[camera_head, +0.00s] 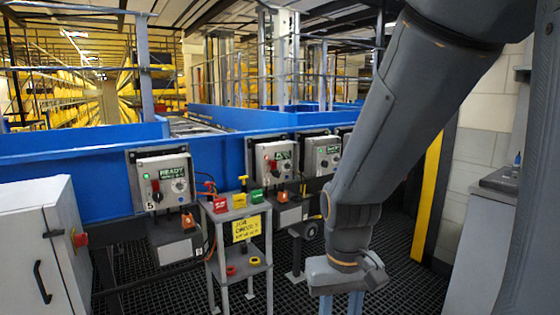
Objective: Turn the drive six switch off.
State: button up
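The nearest box (163,180) bears a "5", a green READY display and a red switch handle (156,190). The middle box (276,160), one along from five, has a green display and a red switch handle (274,167); its number is too small to read. My gripper (341,305) points down at the bottom edge, right of and nearer than the boxes. Its two bluish fingers stand apart; their tips are cut off. I see nothing between them.
A small grey stand (239,213) with red, yellow and green items and a yellow sign stands before the middle box. A white cabinet (45,245) with a red knob is at left. A yellow post (428,195) and counter are at right. Dark grating floor lies between.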

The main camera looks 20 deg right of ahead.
aim_at(275, 173)
jog(key=k, duration=0.55)
jog(key=z, duration=0.75)
jog(key=i, duration=1.7)
jog(key=u, duration=0.65)
